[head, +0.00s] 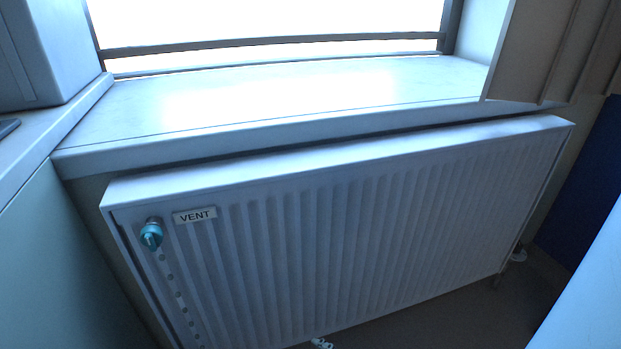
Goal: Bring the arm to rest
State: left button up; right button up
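Neither of my grippers shows in the head view, and I see no part of my arms that I can be sure of. A white ribbed radiator (350,225) fills the middle, below a window sill. A teal valve knob (151,236) sits at its upper left corner, beside a small label reading "VENT" (195,215). Nothing touches the knob or the radiator's front.
The pale window sill (280,95) is bare under a bright window (270,20). A cabinet (65,260) stands at the left with a grey box (50,50) on top. A curtain or panel (545,50) hangs at the upper right. Some floor (450,325) shows at the lower right.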

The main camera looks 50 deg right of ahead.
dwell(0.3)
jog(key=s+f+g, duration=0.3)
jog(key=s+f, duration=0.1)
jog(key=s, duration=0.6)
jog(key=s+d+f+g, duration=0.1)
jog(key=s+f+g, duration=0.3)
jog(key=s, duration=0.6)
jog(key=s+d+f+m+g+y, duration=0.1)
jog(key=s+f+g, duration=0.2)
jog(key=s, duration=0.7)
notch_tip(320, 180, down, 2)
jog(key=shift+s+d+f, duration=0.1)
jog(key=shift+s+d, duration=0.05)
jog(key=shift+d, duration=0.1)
